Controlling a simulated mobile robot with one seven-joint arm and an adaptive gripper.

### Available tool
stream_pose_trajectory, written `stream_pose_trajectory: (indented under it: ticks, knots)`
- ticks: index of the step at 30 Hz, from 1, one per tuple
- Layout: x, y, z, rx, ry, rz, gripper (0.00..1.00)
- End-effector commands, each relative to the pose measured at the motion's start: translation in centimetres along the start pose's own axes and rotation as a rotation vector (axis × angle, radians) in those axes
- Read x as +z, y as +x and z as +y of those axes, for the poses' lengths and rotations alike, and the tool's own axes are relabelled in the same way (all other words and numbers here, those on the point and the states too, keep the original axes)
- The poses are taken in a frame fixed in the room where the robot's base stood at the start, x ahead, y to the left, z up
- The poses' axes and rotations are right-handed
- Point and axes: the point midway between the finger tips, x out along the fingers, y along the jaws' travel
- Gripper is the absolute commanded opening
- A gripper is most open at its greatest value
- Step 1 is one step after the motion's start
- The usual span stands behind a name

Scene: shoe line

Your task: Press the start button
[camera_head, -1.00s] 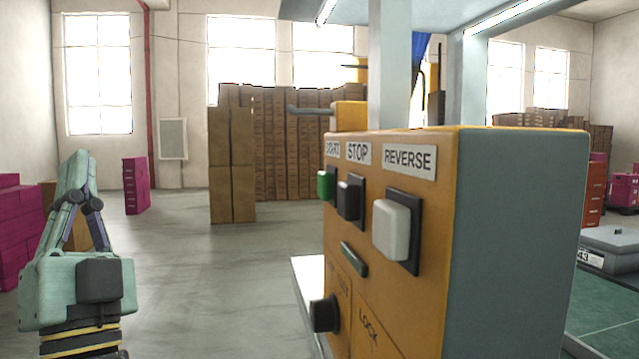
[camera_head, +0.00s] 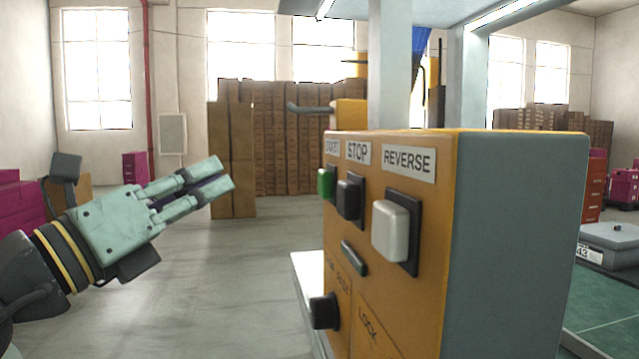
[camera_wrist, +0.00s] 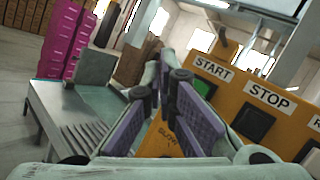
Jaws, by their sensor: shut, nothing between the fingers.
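The green start button (camera_head: 325,184) sits at the far end of the orange control panel (camera_head: 375,290), under a START label. In the wrist view the green button (camera_wrist: 203,87) is partly hidden behind my right finger. The black stop button (camera_head: 348,197) and the white reverse button (camera_head: 391,230) are nearer on the same face. My gripper (camera_head: 222,174) is shut and empty, left of the panel and apart from it, its fingers pointing right and slightly up. In the wrist view my gripper (camera_wrist: 168,85) shows its purple finger pads in front of the panel.
A black knob (camera_head: 324,312) and a dark handle (camera_head: 354,258) stick out of the panel. A grey post (camera_head: 389,70) rises behind it. Stacked brown boxes (camera_head: 290,140) stand far back. Open floor (camera_head: 220,290) lies left of the panel.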

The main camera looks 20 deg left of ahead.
Motion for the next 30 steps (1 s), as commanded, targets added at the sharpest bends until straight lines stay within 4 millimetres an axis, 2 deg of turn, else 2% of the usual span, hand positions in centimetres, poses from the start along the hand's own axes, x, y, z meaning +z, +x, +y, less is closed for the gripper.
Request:
stream_pose_trajectory:
  ticks: [8, 21, 30]
  knots:
    - [-0.7, 1.1, -0.8, 0.0, -0.001, 0.0, 0.0]
    - [-3.8, 5.1, -3.7, -0.002, -0.001, -0.001, 0.0]
    - [-4.5, 6.2, -4.5, -0.001, -0.002, -0.002, 0.0]
